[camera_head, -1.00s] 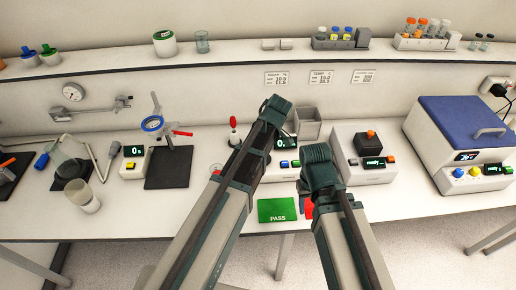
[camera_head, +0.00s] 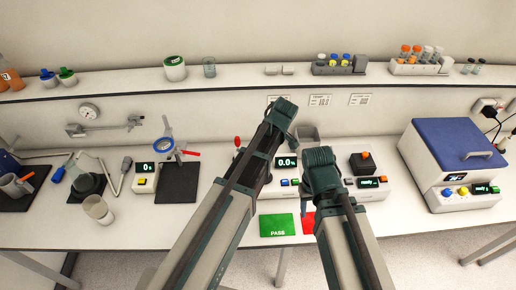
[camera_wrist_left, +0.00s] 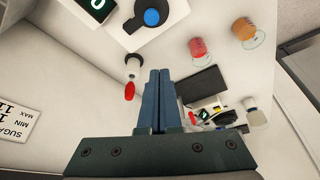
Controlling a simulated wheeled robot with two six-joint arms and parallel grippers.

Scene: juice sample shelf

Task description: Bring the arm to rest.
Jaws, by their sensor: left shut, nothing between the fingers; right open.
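My left arm (camera_head: 222,205) comes in from the left and reaches up over the middle of the bench; its fingers are hidden in the head view. In the left wrist view my left gripper (camera_wrist_left: 160,74) is shut, its fingers together with nothing between them. A red-tipped item (camera_wrist_left: 130,90) shows beside the fingers, apart from them in the picture. My right arm (camera_head: 348,230) reaches over the bench to the right of the left one. My right gripper (camera_head: 306,188) is open, mostly hidden behind its dark wrist.
A green PASS mat (camera_head: 279,226) and a red mat (camera_head: 308,222) lie at the bench's front. A shelf (camera_head: 240,83) with bottles and racks runs along the back.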

